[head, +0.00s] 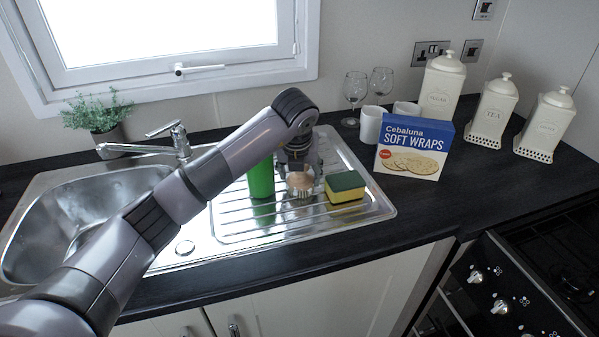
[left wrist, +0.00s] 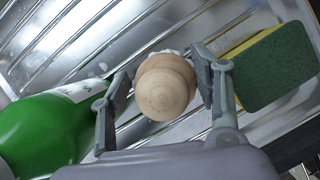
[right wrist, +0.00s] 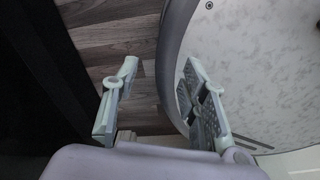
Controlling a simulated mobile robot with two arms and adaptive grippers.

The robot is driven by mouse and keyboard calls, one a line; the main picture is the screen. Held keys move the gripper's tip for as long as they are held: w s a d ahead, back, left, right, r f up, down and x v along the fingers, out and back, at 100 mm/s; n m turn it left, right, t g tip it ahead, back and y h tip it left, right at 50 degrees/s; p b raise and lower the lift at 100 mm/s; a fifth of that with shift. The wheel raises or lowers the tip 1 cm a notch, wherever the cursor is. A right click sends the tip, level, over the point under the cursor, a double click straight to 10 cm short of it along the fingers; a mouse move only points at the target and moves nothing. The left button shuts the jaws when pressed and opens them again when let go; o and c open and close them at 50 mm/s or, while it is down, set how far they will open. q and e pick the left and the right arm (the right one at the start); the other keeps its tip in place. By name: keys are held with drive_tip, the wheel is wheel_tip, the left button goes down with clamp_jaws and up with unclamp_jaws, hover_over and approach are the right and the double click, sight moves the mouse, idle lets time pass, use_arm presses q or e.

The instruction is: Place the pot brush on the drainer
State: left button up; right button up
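The pot brush (head: 300,181) has a round wooden knob and pale bristles. It stands on the ridged steel drainer (head: 232,222), between a green bottle and a sponge. My left gripper (head: 299,166) is directly above and around it. In the left wrist view the brush's knob (left wrist: 162,88) sits between the two open fingers (left wrist: 165,95), with a gap visible on either side. The bristles are mostly hidden under the knob there. My right gripper (right wrist: 160,95) is open and empty over floor, away from the counter; it is not in the head view.
A green bottle (head: 261,178) stands close left of the brush; a yellow and green sponge (head: 345,188) lies close right. The sink bowl (head: 60,225) is at left. A Soft Wraps box (head: 412,149), mugs, glasses and canisters stand to the right.

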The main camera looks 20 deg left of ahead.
use_arm(q)
drive_tip(key=shift+s+r, duration=0.1)
drive_tip(key=shift+r, duration=0.45)
drive_tip(key=b+v, duration=0.1)
drive_tip(key=v, duration=1)
drive_tip(key=shift+s+r, duration=0.15)
drive_tip(key=shift+s, duration=0.05)
use_arm(e)
drive_tip(key=shift+w+a+f, duration=0.35)
drive_tip(key=shift+w+f, duration=0.1)
drive_tip(key=shift+w, duration=0.2)
use_arm(q)
drive_tip(key=shift+r, duration=0.1)
use_arm(e)
drive_tip(key=shift+r, duration=0.1)
